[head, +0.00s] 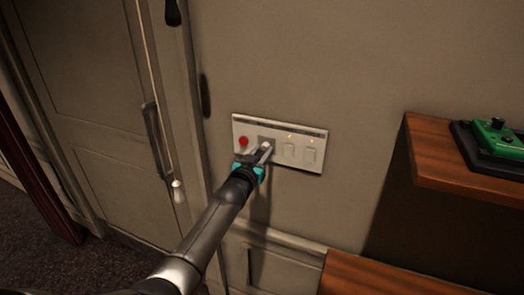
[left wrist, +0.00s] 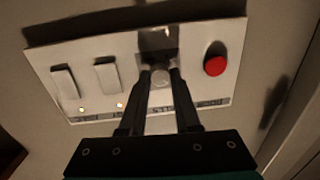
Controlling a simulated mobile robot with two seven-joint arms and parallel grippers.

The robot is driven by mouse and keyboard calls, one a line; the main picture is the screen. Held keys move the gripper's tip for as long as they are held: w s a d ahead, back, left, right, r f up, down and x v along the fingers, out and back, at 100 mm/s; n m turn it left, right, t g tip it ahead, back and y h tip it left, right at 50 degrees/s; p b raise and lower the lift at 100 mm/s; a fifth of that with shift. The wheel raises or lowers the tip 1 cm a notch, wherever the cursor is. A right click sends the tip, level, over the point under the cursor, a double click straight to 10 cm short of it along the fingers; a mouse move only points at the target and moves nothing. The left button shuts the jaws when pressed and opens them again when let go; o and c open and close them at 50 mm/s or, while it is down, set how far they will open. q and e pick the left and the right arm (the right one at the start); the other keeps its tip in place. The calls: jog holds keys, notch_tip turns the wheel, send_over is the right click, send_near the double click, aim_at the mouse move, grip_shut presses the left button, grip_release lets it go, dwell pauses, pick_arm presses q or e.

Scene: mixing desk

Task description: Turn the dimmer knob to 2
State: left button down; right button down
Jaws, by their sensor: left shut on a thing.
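A pale wall panel (head: 308,164) carries a red button, a knob and two rocker switches. The dimmer knob (head: 266,146) is the second control from the left, beside the red button, mostly hidden by my left gripper (head: 263,155). In the left wrist view the knob (left wrist: 160,74) sits between the two fingertips of my left gripper (left wrist: 160,82), which is shut on it. The panel (left wrist: 135,48) appears upside down there. The knob's markings are too dark and small to read. My right gripper is not in view.
The red button (head: 243,141) is close left of the gripper, and the rocker switches (head: 299,153) are close right. A door (head: 85,90) with a handle is at left. A wooden shelf (head: 455,188) with a green device (head: 497,138) juts out at right.

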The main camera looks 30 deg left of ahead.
pick_arm(q)
jog(key=shift+n, duration=0.3)
jog(key=c, duration=0.6)
grip_release()
jog(key=shift+s, duration=0.15)
jog(key=shift+s+d, duration=0.1)
jog(key=shift+s, duration=0.5)
jog(key=s, duration=0.4)
jog(key=s+d, duration=0.1)
jog(key=s, duration=0.8)
jog(key=shift+s+d+r+p, duration=0.15)
jog(key=shift+s+d+p, duration=0.05)
jog(key=shift+s+p, duration=0.2)
jog(key=shift+w, duration=0.1)
